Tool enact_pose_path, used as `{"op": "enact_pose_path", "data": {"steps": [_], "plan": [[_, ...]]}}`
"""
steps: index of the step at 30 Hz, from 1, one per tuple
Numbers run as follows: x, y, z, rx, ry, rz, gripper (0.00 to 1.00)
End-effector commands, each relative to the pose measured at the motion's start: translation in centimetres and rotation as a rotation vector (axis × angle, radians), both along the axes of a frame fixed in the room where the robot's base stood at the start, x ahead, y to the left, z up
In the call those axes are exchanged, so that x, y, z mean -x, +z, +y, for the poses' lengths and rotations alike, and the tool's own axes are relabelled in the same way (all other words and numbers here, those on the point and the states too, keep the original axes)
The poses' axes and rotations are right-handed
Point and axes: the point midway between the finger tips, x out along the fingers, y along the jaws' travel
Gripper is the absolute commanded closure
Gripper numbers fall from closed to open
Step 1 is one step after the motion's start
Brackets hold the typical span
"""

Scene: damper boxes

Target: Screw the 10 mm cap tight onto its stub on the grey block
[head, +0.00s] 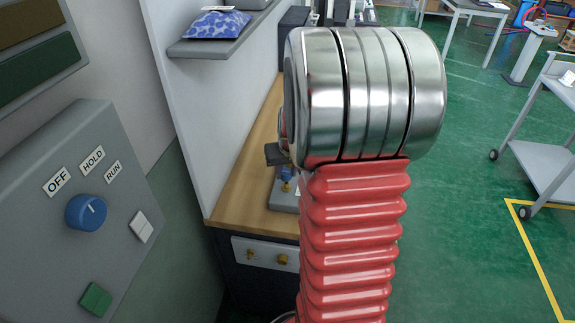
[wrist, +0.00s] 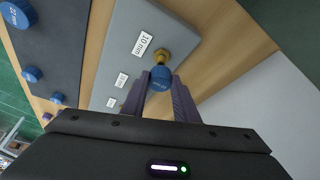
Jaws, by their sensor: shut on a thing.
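In the wrist view my gripper (wrist: 161,88) is shut on a blue cap (wrist: 159,77), one finger on each side of it. The cap is in front of a brass stub (wrist: 163,56) and lines up with it. The stub stands on the grey block (wrist: 180,25) beside the label "10 mm" (wrist: 143,42). Cap and stub overlap in this view, so I cannot tell how far the cap is threaded on. In the head view my red and metal arm hides most of the gripper and the work; part of the grey block (head: 283,197) shows at its left.
In the wrist view a dark tray (wrist: 55,40) holds several blue caps (wrist: 32,74) at the left. Two more labels (wrist: 121,80) lie along the grey block. In the head view the wooden bench (head: 240,190) meets a pale wall panel, with a shelf (head: 215,45) above and a control panel at left.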

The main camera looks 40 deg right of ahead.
Motion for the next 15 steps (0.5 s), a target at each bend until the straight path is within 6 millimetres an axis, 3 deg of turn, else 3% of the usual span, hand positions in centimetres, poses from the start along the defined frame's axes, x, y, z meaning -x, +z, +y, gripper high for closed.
{"op": "enact_pose_path", "data": {"steps": [15], "plan": [[-0.04,-1.06,0.06,0.001,0.001,-0.001,0.97]]}}
